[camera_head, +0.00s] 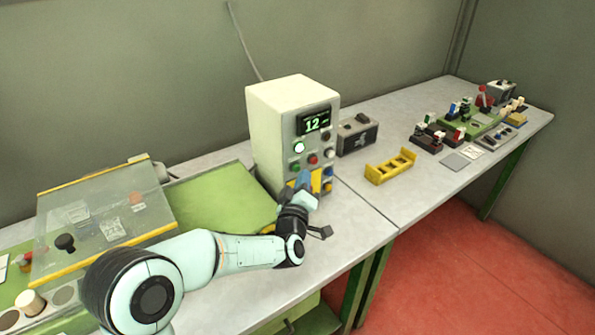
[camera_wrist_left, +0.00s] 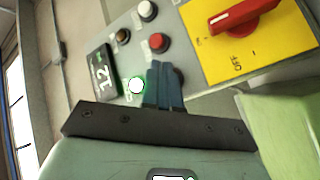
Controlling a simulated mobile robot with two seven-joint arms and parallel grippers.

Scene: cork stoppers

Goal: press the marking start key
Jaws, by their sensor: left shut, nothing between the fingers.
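The pale control box (camera_head: 270,135) stands on the bench with a lit display (camera_head: 313,122) reading 12. Its front carries a lit green key (camera_head: 299,147), a red key (camera_head: 313,159) and several other coloured keys; their labels are too small to read, so I cannot tell which is marking start. My left gripper (camera_head: 303,180) is shut and empty in front of the lower panel. In the left wrist view the shut blue fingers (camera_wrist_left: 162,66) point at the panel between the lit green key (camera_wrist_left: 136,86) and a dark, partly hidden key. Contact cannot be told.
A yellow plate with a red rotary switch (camera_wrist_left: 245,15) is beside the keys. A glass-covered fixture (camera_head: 105,215) is at left. A dark box (camera_head: 357,136), a yellow rack (camera_head: 390,167) and several small parts stand on the right bench. The bench front right of the box is clear.

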